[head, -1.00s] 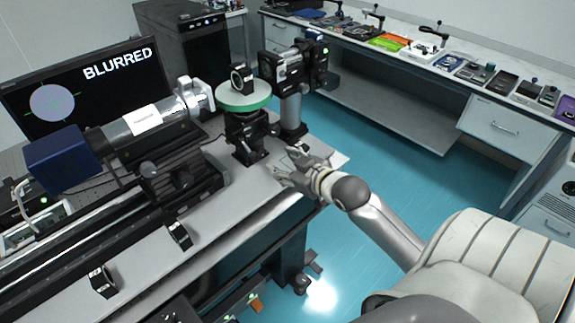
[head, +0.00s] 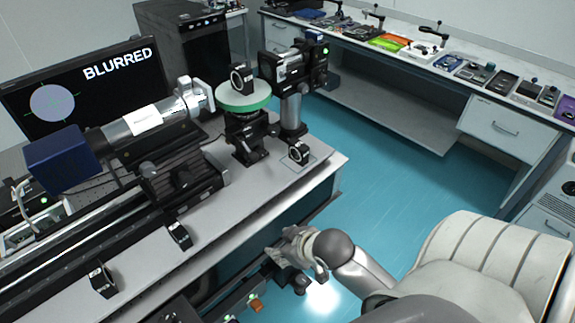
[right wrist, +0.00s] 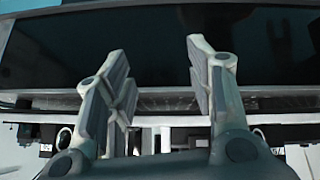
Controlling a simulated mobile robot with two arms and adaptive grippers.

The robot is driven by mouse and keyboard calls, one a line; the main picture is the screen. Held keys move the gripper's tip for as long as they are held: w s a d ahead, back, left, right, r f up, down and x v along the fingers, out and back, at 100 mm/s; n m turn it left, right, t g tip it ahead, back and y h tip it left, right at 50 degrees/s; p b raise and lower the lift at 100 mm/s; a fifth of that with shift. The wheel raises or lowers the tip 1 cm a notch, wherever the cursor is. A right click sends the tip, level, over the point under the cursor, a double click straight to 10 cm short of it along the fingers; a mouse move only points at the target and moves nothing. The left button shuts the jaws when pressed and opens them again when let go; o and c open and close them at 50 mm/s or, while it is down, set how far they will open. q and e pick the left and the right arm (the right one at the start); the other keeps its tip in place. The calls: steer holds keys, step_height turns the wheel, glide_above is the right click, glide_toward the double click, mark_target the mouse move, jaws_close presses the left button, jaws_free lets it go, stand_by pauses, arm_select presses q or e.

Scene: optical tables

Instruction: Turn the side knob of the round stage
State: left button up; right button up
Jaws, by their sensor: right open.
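The round stage (head: 243,101) has a green rim and stands on a black mount (head: 247,137) near the right end of the optical table. A black ring-shaped optic holder (head: 242,80) stands upright on it. The side knob is too small to tell from the mount's dark parts. My right gripper (head: 284,256) is open and empty, off the table's front edge, lower than the stage and well apart from it. In the right wrist view its two fingers (right wrist: 158,62) are spread with nothing between them. My left gripper is not in view.
A small ring holder (head: 298,153) stands on the table's right corner. A grey cylinder (head: 138,122) with a blue box lies left of the stage. The monitor (head: 88,85) reads BLURRED. Blue floor (head: 400,195) is open to the right.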

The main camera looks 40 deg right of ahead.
steer(key=s+a+f+g, duration=0.2)
steer(key=s+a+f, duration=0.1)
steer(key=s, duration=0.2)
steer(key=shift+f, duration=0.35)
